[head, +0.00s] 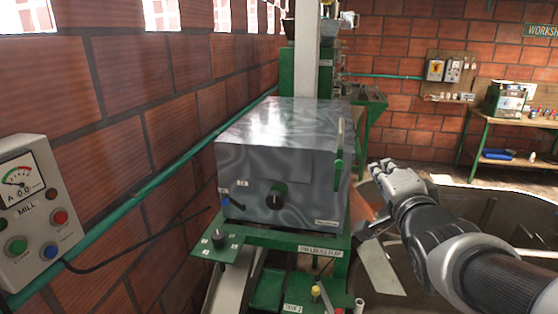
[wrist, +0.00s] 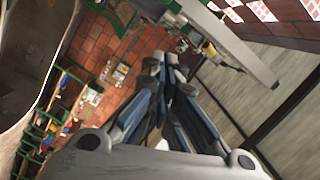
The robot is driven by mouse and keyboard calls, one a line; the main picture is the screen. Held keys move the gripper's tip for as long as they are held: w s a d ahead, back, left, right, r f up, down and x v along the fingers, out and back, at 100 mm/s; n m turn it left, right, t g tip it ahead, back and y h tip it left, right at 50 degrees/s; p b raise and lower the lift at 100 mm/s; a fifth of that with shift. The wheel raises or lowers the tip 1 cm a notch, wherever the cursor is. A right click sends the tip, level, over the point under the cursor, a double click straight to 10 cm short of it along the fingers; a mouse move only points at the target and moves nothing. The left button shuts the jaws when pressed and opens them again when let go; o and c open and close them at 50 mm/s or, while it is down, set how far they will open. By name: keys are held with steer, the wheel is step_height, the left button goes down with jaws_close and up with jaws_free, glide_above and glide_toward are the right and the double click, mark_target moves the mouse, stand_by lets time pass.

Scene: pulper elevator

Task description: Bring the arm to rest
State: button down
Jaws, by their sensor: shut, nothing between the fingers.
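My gripper (wrist: 168,75) shows in the wrist view with its fingers together and nothing between them. In the head view my arm reaches in from the lower right, and the gripper end (head: 374,168) hangs in the air just right of the grey metal machine box (head: 285,160). A small gap shows between the gripper and the box in that view; the depth between them is hard to tell. The wrist view is tilted, with the brick wall and workbench side at the left.
A grey mill panel (head: 35,205) with a gauge and buttons is on the left brick wall. A green stand (head: 270,238) with knobs carries the box. A round basin (head: 500,212) lies behind my arm. A workbench (head: 515,118) stands at the back right.

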steer(key=s+a+f+n+g, duration=0.3)
steer(key=s+f+n+g, duration=0.1)
steer(key=s, duration=0.5)
steer(key=s+a+f+n+g+y, duration=0.1)
steer(key=s+a+f+n+g, duration=0.2)
steer(key=s+f+n, duration=0.3)
steer(key=s+a+f+n+g+y+b, duration=0.1)
steer(key=s+a+f+n+g, duration=0.3)
steer(key=s+f, duration=0.4)
steer(key=s+g, duration=0.1)
steer(key=s, duration=0.3)
steer(key=shift+s+n, duration=0.2)
steer(key=shift+n, duration=0.2)
steer(key=shift+a+f, duration=0.1)
